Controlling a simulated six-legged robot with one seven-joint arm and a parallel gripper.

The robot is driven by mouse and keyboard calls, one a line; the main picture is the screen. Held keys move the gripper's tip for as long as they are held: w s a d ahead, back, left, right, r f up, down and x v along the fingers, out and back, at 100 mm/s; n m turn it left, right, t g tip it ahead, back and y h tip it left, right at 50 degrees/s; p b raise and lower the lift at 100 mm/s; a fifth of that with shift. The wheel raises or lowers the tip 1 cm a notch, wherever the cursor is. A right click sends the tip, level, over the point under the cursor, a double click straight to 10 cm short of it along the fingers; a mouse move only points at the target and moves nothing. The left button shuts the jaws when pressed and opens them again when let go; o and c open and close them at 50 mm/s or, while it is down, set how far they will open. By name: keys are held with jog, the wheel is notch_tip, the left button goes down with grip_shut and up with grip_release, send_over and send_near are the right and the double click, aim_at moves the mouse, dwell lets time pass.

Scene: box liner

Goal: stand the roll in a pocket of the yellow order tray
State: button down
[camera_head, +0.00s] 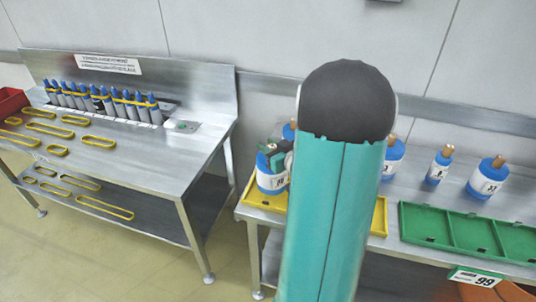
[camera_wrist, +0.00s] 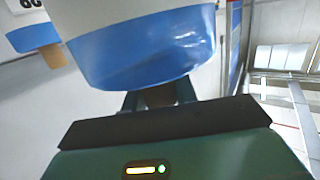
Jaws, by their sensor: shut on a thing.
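A blue and white roll (camera_head: 271,181) is upright over the left part of the yellow order tray (camera_head: 380,216). My gripper (camera_head: 276,156) is at its top, mostly behind my teal arm. In the wrist view the roll (camera_wrist: 140,50) fills the upper middle, and my gripper (camera_wrist: 160,97) is shut on its brown core end. The middle of the tray is hidden by my arm. I cannot tell whether the roll's base touches the tray floor.
Other blue and white rolls with brown cores (camera_head: 437,166) (camera_head: 488,178) stand on the bench behind. A green tray (camera_head: 470,232) lies at the right. A separate metal bench (camera_head: 140,160) at the left holds several bottles (camera_head: 105,102) and yellow loops (camera_head: 98,141).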

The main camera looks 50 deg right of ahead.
jog(key=shift+w+f, duration=0.15)
jog(key=shift+f, duration=0.7)
jog(key=shift+w+f, duration=0.15)
jog(key=shift+f, duration=0.75)
jog(key=c, duration=1.1)
grip_release()
jog(key=shift+f, duration=0.15)
